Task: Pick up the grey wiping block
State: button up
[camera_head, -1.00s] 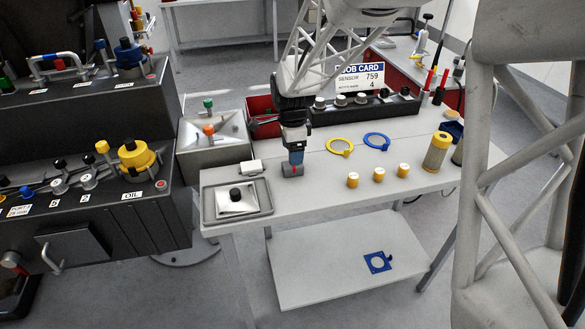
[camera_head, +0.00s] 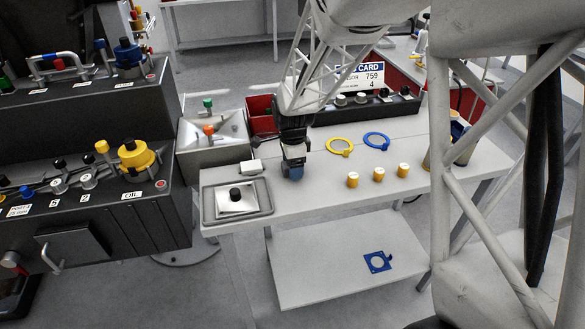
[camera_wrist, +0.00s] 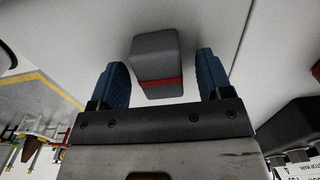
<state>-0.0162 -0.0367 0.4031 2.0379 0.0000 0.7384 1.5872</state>
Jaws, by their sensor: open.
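The grey wiping block (camera_wrist: 155,58) with a red band shows in the wrist view, lying on the white table top. It sits between the two blue fingers of my gripper (camera_wrist: 163,80), with a gap on each side. My gripper is open and points at the block. In the head view, my gripper (camera_head: 293,172) is low over the table. The block is hidden there behind the fingers.
Three yellow cylinders (camera_head: 378,174) stand to the right. A yellow ring (camera_head: 339,146) and a blue ring (camera_head: 377,140) lie behind. A black rack (camera_head: 366,110) lines the back.

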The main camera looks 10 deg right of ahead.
jog(key=shift+f, duration=0.1)
dwell(0.5)
jog(key=c, duration=1)
jog(key=shift+r, duration=0.65)
jog(key=shift+s+r, duration=0.2)
jog(key=shift+r, duration=0.4)
jog(key=shift+s+r, duration=0.15)
jog(key=shift+r, duration=0.45)
jog(key=s, duration=0.5)
jog(key=s+r, duration=0.1)
jog(key=s, duration=0.9)
jog(key=shift+s+d+r, duration=0.15)
